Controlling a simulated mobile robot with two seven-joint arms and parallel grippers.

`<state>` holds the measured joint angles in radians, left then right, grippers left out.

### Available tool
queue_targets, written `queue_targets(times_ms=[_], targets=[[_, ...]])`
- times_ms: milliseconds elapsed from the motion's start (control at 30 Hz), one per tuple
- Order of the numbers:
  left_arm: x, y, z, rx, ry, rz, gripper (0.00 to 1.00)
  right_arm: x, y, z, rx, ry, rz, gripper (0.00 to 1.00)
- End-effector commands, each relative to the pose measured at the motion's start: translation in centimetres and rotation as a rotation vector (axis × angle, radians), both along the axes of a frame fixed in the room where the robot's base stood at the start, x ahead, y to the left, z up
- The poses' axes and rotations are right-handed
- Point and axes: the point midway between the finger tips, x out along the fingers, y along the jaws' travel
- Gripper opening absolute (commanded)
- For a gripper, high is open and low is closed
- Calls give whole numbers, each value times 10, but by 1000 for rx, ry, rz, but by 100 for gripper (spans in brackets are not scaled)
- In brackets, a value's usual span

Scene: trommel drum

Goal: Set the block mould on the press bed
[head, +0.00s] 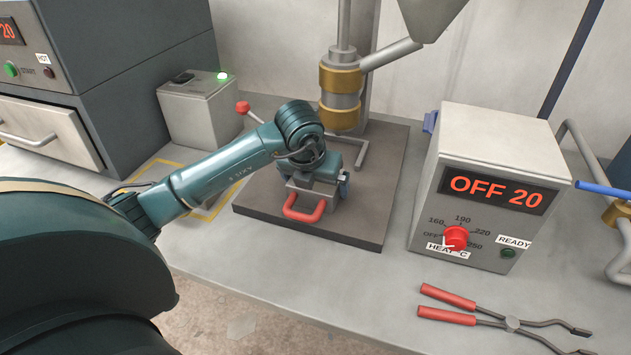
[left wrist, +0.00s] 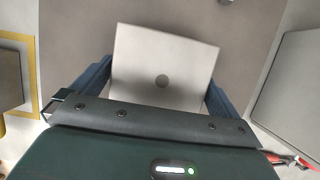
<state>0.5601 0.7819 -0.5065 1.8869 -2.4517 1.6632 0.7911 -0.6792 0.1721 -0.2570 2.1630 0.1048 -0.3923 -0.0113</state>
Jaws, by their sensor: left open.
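The block mould (head: 298,197) is a grey metal block with a red loop handle facing the front. It appears to rest on the dark square press bed (head: 367,205), in front of the press column. In the left wrist view the mould (left wrist: 140,65) shows its flat grey top with a round hole. My left gripper (head: 319,186) is over the mould from above, its jaws open, with one finger on either side of the block. Small gaps or contact at the fingers cannot be told. My right gripper is out of view.
A heater box (head: 477,215) reading "OFF 20" stands right of the bed, with red-handled tongs (head: 480,311) in front. A grey box (head: 192,107) with a green light stands at the back left. A yellow-outlined square (head: 208,211) lies left of the bed. The press ram (head: 340,92) hangs behind the mould.

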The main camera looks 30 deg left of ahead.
Motion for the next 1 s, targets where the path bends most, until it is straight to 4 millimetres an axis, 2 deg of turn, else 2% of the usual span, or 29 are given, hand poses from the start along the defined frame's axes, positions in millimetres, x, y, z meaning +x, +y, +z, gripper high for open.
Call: queue_targets(times_ms=[167,400,533,700,1000], targets=[[-9,-2,27,1,-5,-2,100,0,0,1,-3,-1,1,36],[-28,-7,76,0,-6,-2,100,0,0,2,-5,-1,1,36],[-37,-9,96,0,-4,0,100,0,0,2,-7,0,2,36],[-43,-11,110,-1,-2,1,100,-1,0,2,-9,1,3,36],[-45,-11,112,0,0,1,100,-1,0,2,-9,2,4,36]])
